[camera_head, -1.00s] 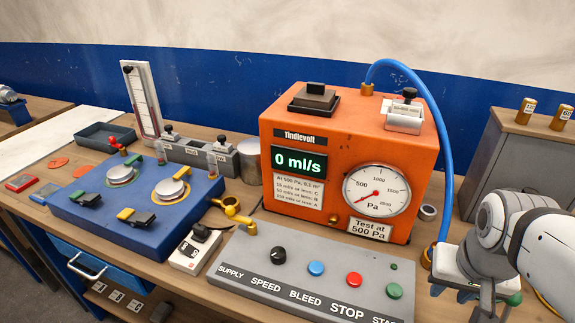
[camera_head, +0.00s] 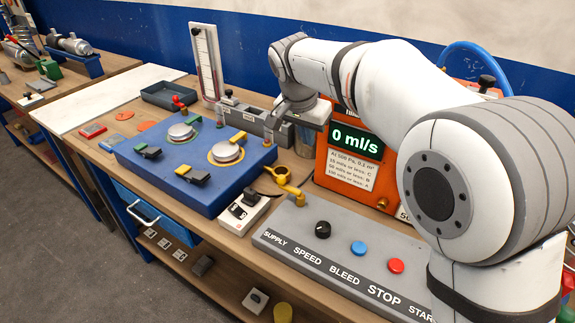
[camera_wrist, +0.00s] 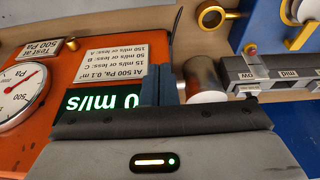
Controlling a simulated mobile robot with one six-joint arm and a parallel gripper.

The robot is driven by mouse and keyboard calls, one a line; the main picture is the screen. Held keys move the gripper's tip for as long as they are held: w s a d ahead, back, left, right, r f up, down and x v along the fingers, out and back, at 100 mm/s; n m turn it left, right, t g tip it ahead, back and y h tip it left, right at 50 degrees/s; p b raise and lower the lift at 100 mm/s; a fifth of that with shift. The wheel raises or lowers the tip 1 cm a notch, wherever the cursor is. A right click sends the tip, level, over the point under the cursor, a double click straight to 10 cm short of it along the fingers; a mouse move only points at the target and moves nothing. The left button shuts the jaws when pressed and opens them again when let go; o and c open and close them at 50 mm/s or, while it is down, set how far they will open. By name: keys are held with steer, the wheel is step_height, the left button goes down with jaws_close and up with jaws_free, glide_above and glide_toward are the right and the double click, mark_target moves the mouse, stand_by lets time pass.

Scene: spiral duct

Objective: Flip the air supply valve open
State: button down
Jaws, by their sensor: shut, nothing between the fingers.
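A yellow valve with a round ring end and a short lever (camera_head: 288,184) stands at the left end of the grey control panel (camera_head: 340,262), behind the SUPPLY label. Its yellow ring also shows at the top of the wrist view (camera_wrist: 212,17). My gripper (camera_wrist: 165,84) is shut and empty. In the wrist view it is in front of the orange tester (camera_wrist: 105,45), between its display and a metal cylinder (camera_wrist: 205,78). In the head view my wrist is above and behind the valve, and the fingertips are hard to make out.
The blue fixture box (camera_head: 195,170) with clamps stands left of the valve, and a white switch box (camera_head: 243,212) in front of it. A grey block (camera_head: 250,118) and a tall flow gauge (camera_head: 206,60) stand behind. My arm hides much of the tester.

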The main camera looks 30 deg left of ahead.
mark_target(291, 190)
steer(key=a, duration=0.1)
steer(key=s+a, duration=0.1)
steer(key=a, duration=0.2)
steer(key=shift+s+a+f, duration=0.3)
step_height(291, 190, down, 10)
steer(key=p, duration=0.1)
steer(key=shift+s+r+p, duration=0.25)
steer(key=shift+s+p, duration=0.05)
